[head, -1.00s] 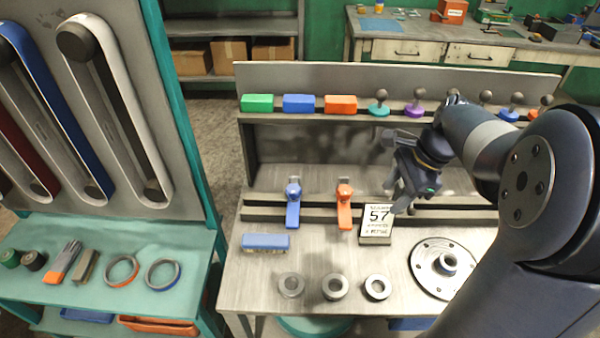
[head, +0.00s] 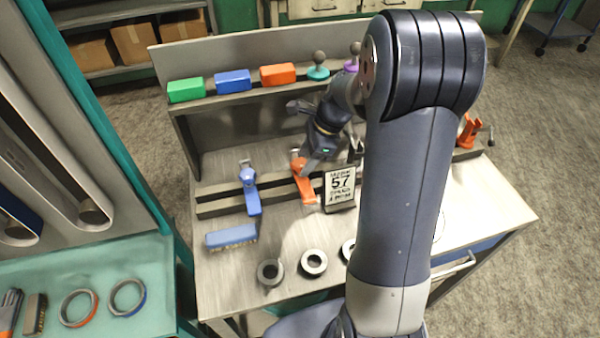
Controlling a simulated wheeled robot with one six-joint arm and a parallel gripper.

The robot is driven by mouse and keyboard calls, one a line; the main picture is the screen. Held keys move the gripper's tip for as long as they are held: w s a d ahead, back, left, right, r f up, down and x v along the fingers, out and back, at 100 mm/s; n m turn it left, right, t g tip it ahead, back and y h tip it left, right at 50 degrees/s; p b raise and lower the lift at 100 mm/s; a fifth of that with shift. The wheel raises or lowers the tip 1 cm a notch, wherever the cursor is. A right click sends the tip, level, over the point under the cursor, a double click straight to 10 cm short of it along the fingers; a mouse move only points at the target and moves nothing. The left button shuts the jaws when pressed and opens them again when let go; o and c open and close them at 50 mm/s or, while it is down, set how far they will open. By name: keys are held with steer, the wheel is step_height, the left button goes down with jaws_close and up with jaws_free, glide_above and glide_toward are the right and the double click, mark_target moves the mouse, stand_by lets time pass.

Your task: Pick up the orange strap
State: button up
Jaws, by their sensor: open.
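The orange strap (head: 304,187) hangs over the dark rail at the back of the workbench, with a grey metal piece at its upper end. A blue strap (head: 251,196) of the same shape hangs to its left. My gripper (head: 316,160) is open, pointing down at the upper right of the orange strap and overlapping its upper part in the picture. Its fingertips are hard to make out against the dark rail, and I cannot tell whether they touch the strap.
A sign reading 57 (head: 339,187) stands close to the strap's right. Coloured blocks (head: 232,82) sit on the shelf above.

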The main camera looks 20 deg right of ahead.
steer(key=shift+x, duration=1.2)
steer(key=c, duration=0.7)
steer(key=shift+c, duration=0.3)
steer(key=shift+r, duration=0.1)
step_height(320, 180, up, 10)
